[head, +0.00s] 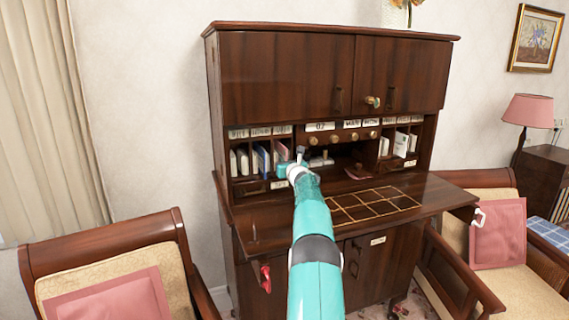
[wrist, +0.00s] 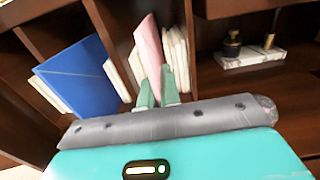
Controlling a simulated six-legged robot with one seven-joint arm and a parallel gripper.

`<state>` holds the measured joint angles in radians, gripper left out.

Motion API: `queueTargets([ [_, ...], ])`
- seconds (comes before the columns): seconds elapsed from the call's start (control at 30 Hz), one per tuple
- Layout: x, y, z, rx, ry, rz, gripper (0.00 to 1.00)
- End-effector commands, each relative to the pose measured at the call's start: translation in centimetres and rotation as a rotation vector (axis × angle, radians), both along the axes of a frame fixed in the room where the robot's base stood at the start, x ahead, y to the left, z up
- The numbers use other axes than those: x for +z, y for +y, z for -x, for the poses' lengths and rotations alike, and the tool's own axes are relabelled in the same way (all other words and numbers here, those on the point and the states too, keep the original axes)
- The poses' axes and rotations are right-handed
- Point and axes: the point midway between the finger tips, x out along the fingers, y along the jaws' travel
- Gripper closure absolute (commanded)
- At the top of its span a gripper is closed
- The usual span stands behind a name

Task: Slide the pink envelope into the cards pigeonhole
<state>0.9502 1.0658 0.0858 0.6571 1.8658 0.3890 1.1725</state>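The pink envelope (wrist: 149,42) stands on edge, slightly tilted, in a pigeonhole opening of the dark wooden desk. Its near end sits between the fingertips of my gripper (wrist: 158,85), which look closed on it. White cards or envelopes (wrist: 176,52) stand close to its right, and more white ones (wrist: 136,66) are at its left. In the head view my gripper (head: 298,160) is at the right end of the left pigeonhole row (head: 262,158), and my arm hides part of the opening. The labels (head: 261,131) above the row are too small to read surely.
A blue envelope (wrist: 78,76) fills the pigeonhole to the left, behind a wooden divider. To the right, an open shelf holds a dark bottle (wrist: 232,43) and a white block (wrist: 250,57). The desk's writing surface (head: 425,190) is mostly clear. Armchairs flank the desk.

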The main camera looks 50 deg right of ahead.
Motion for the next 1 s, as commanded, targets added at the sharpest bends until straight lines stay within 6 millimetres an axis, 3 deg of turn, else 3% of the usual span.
queueTargets([
  [0.03,0.0,0.0,0.0,0.000,0.000,0.000,0.88],
  [0.13,0.0,0.0,0.0,0.000,0.000,0.000,0.70],
  [0.57,0.1,0.1,0.5,-0.001,-0.001,-0.001,0.70],
  [1.0,0.2,2.3,4.1,-0.001,0.001,-0.001,0.70],
])
